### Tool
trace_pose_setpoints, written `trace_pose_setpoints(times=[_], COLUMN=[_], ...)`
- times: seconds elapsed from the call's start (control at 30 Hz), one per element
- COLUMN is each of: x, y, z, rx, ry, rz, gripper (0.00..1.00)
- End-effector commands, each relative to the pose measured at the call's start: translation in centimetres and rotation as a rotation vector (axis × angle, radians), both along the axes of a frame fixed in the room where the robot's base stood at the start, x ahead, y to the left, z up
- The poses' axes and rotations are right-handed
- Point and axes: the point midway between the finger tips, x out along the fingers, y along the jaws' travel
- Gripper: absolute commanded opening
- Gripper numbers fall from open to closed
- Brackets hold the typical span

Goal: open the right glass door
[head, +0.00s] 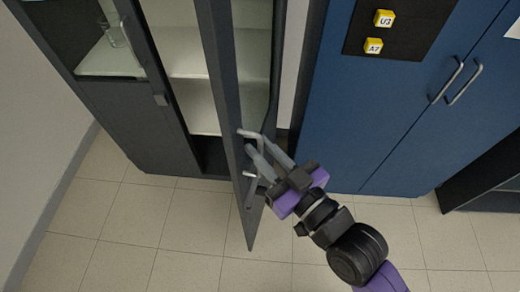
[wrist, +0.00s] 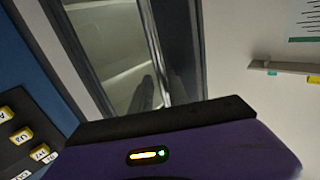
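The right glass door (head: 231,90) of the dark grey cabinet stands swung out from the cabinet front, seen nearly edge-on in the head view. Its light metal handle (head: 249,133) is on the door near its lower part. My gripper (head: 259,149) is at this handle, with its two grey fingers visibly apart and the handle bar seeming to pass between them. Contact with the bar is too small to tell.
The left cabinet door (head: 143,60) has a small latch, with a glass vessel (head: 115,32) behind it. A blue cabinet (head: 335,130) with two handles and yellow labelled blocks (head: 384,18) stands at right. The tiled floor (head: 180,240) in front is clear.

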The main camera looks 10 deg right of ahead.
Motion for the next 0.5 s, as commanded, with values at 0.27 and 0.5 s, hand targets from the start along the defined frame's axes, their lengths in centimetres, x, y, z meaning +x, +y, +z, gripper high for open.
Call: trace_pose_setpoints(times=[0.27,0.5], x=[-0.11,-0.97], y=[0.19,-0.28], z=[-0.05,-0.29], rx=[0.000,-0.003], ry=[0.002,0.003], rz=[0.004,0.005], gripper=[0.32,0.32])
